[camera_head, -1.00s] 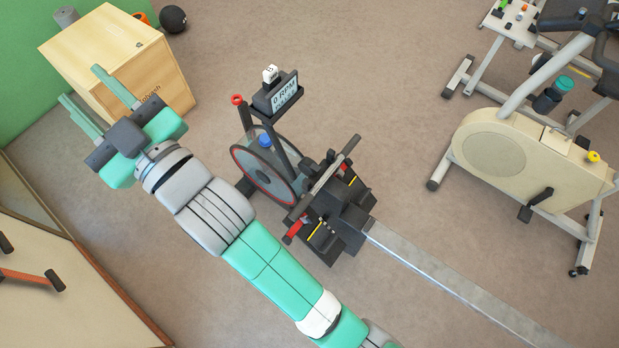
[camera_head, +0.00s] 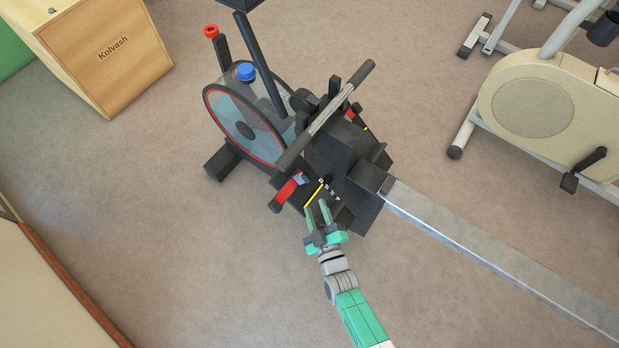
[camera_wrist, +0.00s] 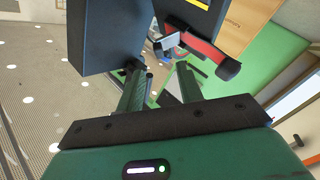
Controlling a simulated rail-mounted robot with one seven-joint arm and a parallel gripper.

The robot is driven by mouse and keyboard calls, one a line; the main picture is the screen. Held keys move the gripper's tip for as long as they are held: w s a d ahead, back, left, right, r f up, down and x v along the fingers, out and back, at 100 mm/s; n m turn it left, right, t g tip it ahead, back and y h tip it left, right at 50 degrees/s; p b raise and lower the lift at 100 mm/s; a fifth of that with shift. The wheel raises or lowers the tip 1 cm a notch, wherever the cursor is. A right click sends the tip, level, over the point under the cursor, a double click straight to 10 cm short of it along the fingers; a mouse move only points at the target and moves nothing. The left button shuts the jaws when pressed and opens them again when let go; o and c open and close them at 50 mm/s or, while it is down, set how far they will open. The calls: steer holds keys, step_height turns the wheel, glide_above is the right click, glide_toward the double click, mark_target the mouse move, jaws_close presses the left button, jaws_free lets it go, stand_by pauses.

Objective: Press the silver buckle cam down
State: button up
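The silver buckle cam (camera_head: 303,178) is a small pale piece on the red strap (camera_head: 288,188) of the rowing machine's near footrest. In the wrist view the silver cam (camera_wrist: 169,42) stands out beside the red strap (camera_wrist: 200,50), above and slightly right of the space between my fingers. My gripper (camera_head: 316,206) is open and empty at the near side of the footrest, below and slightly right of the cam. In the wrist view both fingers of my gripper (camera_wrist: 161,72) are spread. They look apart from the cam; exact depth is unclear.
The rower's handle (camera_head: 325,115) crosses above the footrests. The dark footrest block (camera_wrist: 105,35) stands close to my left finger in the wrist view. The flywheel (camera_head: 245,128) is behind left, the rail (camera_head: 500,250) runs right. Floor at lower left is clear.

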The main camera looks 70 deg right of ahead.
mark_target(306, 180)
steer(key=b+x, duration=0.1)
steer(key=x, duration=0.1)
steer(key=b+x, duration=0.1)
steer(key=x, duration=0.5)
steer(key=shift+w+r+b, duration=0.15)
steer(key=shift+r+b, duration=0.15)
steer(key=shift+b, duration=0.1)
steer(key=shift+r, duration=0.1)
jaws_close()
